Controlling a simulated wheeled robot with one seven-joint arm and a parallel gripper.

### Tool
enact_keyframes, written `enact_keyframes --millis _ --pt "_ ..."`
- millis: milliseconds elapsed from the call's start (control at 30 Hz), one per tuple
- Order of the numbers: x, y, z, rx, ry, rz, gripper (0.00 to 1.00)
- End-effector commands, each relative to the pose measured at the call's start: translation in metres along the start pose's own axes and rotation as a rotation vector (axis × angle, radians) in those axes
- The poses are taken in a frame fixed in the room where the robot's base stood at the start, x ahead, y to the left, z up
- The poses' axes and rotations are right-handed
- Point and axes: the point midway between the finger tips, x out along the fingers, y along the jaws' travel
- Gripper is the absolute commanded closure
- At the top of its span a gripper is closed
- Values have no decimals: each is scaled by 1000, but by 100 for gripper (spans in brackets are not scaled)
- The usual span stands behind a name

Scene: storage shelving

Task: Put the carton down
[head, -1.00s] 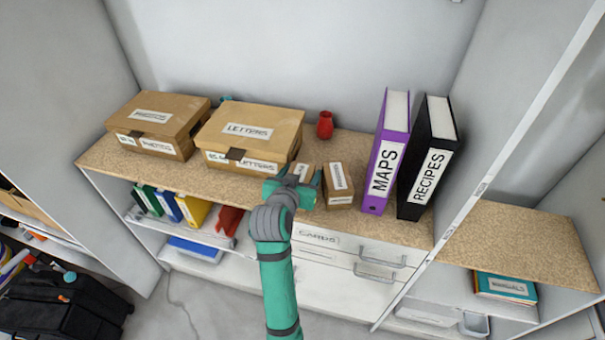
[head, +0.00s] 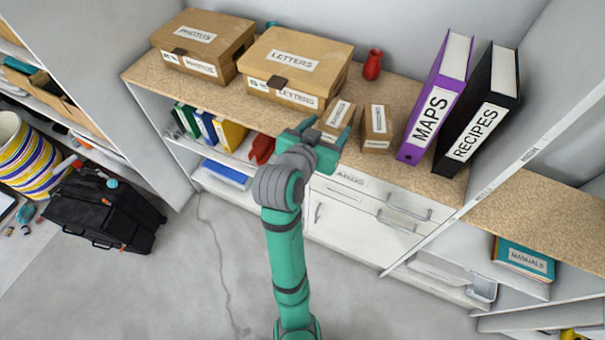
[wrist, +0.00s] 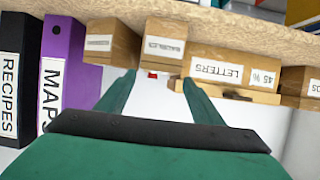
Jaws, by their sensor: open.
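Two small brown cartons with white labels stand side by side on the speckled shelf top (head: 235,102). The left carton (head: 338,113) is by the large LETTERS box, and the right carton (head: 377,125) is by the purple binder. In the wrist view, which is upside down, they are the carton (wrist: 165,38) near the middle and the carton (wrist: 110,43) left of it. My gripper (head: 326,132) is open and empty at the front edge, right before the left carton. In the wrist view the spread fingers (wrist: 158,80) point toward the cartons. The gripper hides the left carton's lower front in the head view.
The LETTERS box (head: 293,65) and PHOTOS box (head: 203,46) stand left. The purple MAPS binder (head: 432,110) and black RECIPES binder (head: 480,120) stand right. A red vase (head: 372,65) is behind. A black bag (head: 105,212) lies on the floor; floor before the drawers is clear.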

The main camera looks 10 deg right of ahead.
Motion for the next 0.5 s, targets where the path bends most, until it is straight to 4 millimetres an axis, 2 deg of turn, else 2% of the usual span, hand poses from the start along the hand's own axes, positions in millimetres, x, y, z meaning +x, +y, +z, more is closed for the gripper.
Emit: enact_keyframes --millis 133,233,500 --pt "1 -1 15 -29 3 -17 39" --pt "1 -2 33 -66 11 -43 39" --pt "-12 -5 102 -180 40 -154 39"
